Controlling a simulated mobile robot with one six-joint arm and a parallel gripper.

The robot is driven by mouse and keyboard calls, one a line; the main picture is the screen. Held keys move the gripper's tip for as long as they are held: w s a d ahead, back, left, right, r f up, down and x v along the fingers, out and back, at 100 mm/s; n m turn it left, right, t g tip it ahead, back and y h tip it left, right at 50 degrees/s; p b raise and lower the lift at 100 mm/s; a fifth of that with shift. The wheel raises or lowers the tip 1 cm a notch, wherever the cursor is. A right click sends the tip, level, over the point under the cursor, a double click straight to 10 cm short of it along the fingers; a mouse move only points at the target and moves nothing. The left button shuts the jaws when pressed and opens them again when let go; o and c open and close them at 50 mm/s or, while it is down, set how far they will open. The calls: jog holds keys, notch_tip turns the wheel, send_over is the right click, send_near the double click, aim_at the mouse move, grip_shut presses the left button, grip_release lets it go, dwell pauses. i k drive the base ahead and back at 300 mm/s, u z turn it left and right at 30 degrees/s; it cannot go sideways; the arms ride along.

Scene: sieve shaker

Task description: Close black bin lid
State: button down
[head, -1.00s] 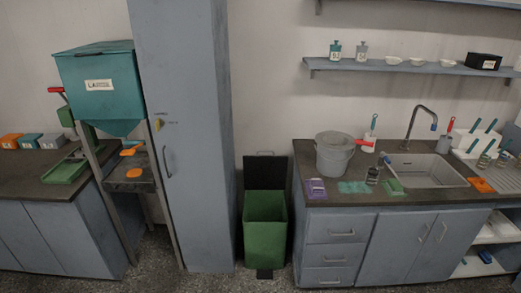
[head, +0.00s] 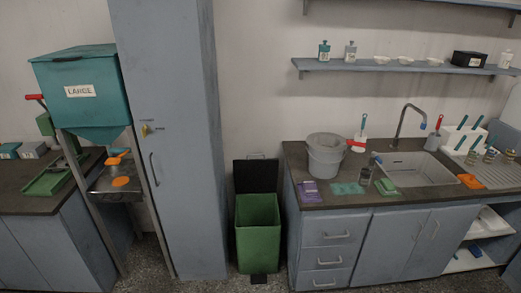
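A green bin (head: 258,236) stands on the floor between the tall grey cabinet and the sink counter in the head view. Its black lid (head: 256,175) is open and stands upright at the back of the bin, against the wall. A black pedal (head: 259,279) shows at the bin's foot. The bin's inside looks empty from here, though its bottom is hidden. My gripper is not in view.
The tall cabinet (head: 178,130) stands close on the bin's left, and the sink counter's drawers (head: 325,250) on its right. A teal hopper (head: 85,95) stands further left. A grey bucket (head: 326,157) sits on the counter. Floor shows in front of the bin.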

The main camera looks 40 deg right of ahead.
aim_at(252, 176)
jog(key=i, duration=0.85)
jog(key=u, duration=0.05)
